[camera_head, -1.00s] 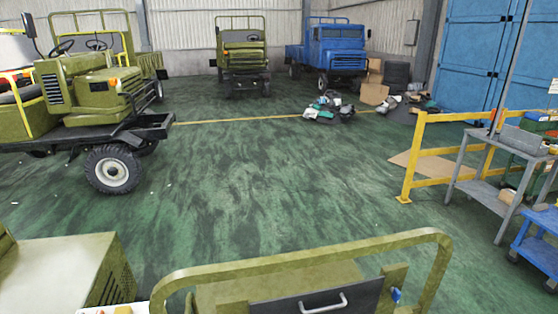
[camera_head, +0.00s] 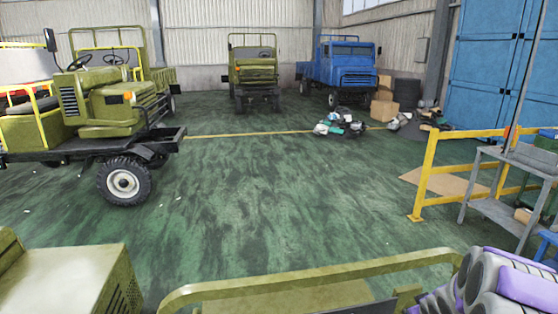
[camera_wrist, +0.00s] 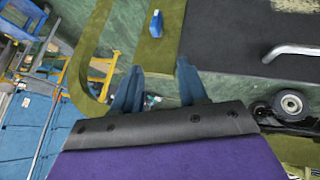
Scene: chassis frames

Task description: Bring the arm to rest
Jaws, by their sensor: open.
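My gripper (camera_wrist: 159,70) shows in the wrist view with its two blue-grey fingers apart and nothing held between them. It hangs over an olive vehicle part with a dark panel (camera_wrist: 230,40) and a metal handle (camera_wrist: 291,50). My purple and grey arm (camera_head: 500,285) shows at the bottom right of the head view, over the right end of an olive rail (camera_head: 310,275). The gripper itself cannot be made out in the head view.
A yellow barrier (camera_head: 428,175) and grey metal table (camera_head: 497,210) stand on the right. An olive truck (camera_head: 110,110) stands on the left. Another olive truck (camera_head: 253,70) and a blue truck (camera_head: 340,68) stand at the back.

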